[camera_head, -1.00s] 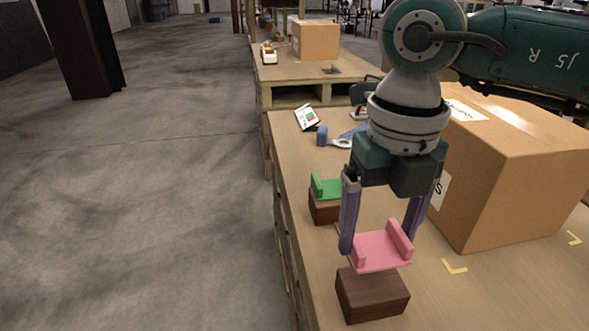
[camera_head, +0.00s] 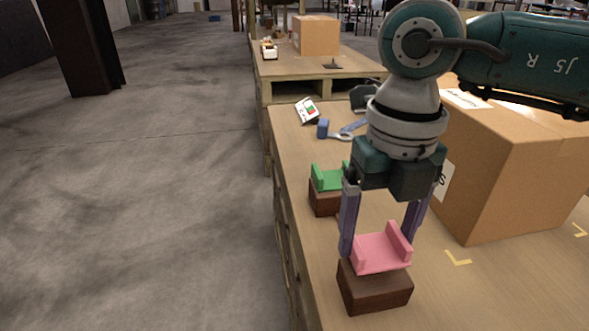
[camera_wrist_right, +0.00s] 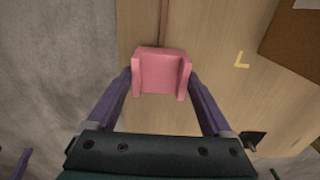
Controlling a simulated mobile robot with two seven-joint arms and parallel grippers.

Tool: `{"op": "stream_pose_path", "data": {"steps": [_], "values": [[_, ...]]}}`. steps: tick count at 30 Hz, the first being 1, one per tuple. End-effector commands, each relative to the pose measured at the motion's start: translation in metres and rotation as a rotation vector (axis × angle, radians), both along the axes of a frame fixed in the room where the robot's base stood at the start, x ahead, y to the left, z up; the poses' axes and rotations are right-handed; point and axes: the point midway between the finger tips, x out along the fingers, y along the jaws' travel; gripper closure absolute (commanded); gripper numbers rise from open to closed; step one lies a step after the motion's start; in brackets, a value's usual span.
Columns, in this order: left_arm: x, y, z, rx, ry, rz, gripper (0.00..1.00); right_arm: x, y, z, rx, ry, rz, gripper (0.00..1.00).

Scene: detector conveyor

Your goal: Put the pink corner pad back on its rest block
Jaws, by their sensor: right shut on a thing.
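The pink corner pad (camera_head: 381,253) is between the fingers of my right gripper (camera_head: 380,246), which is shut on it. In the head view the pad appears level and at the top of a dark brown rest block (camera_head: 375,291); I cannot tell whether it touches the block. The pad also shows in the right wrist view (camera_wrist_right: 161,72) between the two purple fingers of the right gripper (camera_wrist_right: 160,84), and there it hides most of the block.
A green corner pad (camera_head: 328,178) sits on another brown block (camera_head: 323,202) behind. A large cardboard box (camera_head: 510,175) stands close to the right. A blue-handled tool (camera_head: 340,133) and a small white card (camera_head: 307,111) lie farther back on the wooden table (camera_head: 301,262).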

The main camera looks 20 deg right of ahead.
Motion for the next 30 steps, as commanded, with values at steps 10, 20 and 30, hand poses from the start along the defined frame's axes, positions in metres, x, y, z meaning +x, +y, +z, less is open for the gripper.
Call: {"op": "stream_pose_path", "data": {"steps": [10,20,30], "values": [[0.000,0.000,-0.008,-0.001,0.000,0.000,0.00,0.000,0.000,-0.010,0.000,0.000,0.000,0.75],[0.000,0.000,-0.014,-0.001,0.000,0.001,0.00,0.000,0.000,-0.018,-0.001,0.000,0.000,0.75],[0.000,0.000,-0.016,-0.001,0.001,0.001,0.00,0.000,0.000,-0.021,0.000,0.000,0.000,0.00]]}}
